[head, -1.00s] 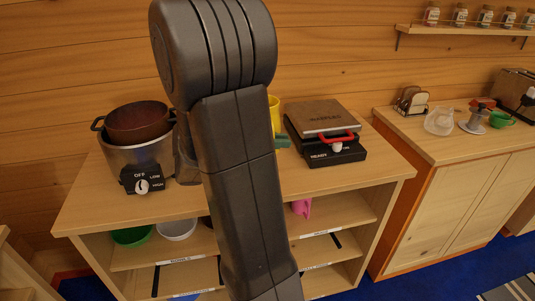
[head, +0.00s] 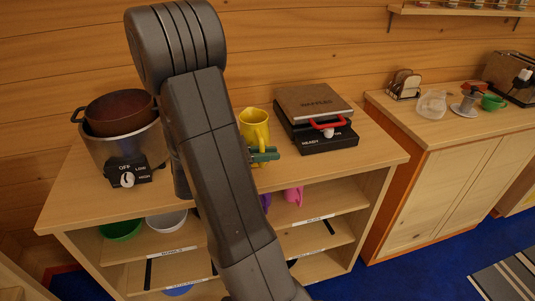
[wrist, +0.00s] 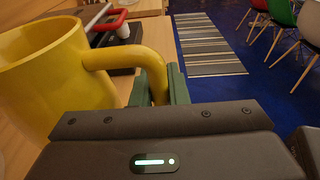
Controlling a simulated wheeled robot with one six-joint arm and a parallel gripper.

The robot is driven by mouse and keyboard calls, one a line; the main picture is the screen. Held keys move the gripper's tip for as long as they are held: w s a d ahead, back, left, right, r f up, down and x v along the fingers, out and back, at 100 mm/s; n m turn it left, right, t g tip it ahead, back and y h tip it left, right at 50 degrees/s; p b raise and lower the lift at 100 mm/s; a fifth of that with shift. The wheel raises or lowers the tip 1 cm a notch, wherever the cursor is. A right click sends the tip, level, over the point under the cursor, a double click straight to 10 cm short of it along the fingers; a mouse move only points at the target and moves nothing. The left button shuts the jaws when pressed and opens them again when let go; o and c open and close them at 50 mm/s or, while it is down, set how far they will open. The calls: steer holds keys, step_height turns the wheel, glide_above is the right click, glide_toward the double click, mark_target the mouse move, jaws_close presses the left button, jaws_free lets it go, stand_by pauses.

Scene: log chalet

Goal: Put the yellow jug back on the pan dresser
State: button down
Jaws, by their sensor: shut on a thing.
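The yellow jug (head: 254,124) is upright in the head view, over the top of the wooden dresser (head: 213,194), between the pan and the waffle maker. My arm hides its left side. I cannot tell whether its base touches the dresser top. My gripper (head: 265,155) has green fingers and is shut on the jug's handle. In the wrist view, the jug (wrist: 42,82) fills the left side, and its handle runs between the fingers of my gripper (wrist: 160,90).
A brown pan (head: 119,112) sits on a silver cooker (head: 125,152) at the dresser's left. A waffle maker (head: 316,118) stands close right of the jug. Bowls (head: 166,220) and a pink cup (head: 294,196) are on the shelves below. The front strip of the dresser top is clear.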

steer(key=shift+f, duration=0.15)
steer(key=c, duration=1.4)
jaws_free()
steer(key=shift+r, duration=0.2)
steer(key=v, duration=1.2)
steer(key=shift+b, duration=0.3)
